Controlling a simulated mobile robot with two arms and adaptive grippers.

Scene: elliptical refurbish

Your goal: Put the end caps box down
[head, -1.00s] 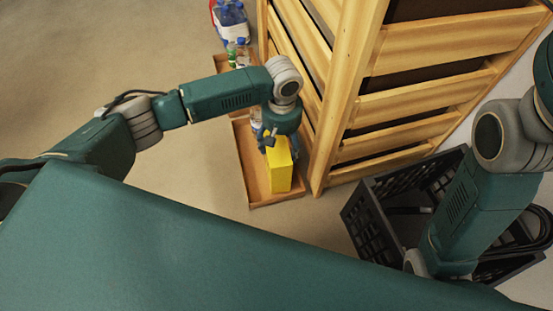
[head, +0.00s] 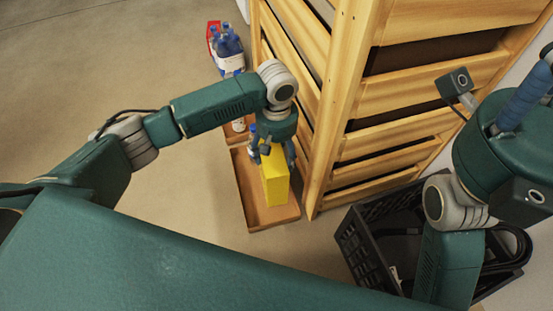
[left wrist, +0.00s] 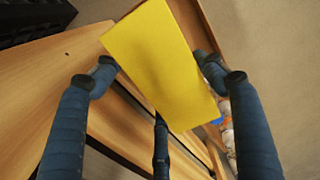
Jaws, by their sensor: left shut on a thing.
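The end caps box is a plain yellow box (head: 275,180), upright in the head view at the near end of a shallow wooden tray. My left gripper (head: 276,152) comes down from above and is shut on its upper part. In the left wrist view the yellow box (left wrist: 160,65) lies between the blue fingers (left wrist: 168,80). I cannot tell whether its base touches the tray. My right arm is at the right edge of the head view; part of its gripper (head: 522,98) shows, a blue finger-like part, its jaws unclear.
The wooden tray (head: 243,190) stands beside a slatted wooden rack (head: 345,100). Bottles (head: 228,45) in a container stand farther back. A black crate (head: 365,250) with dark cables is at the lower right. The floor left of the tray is clear.

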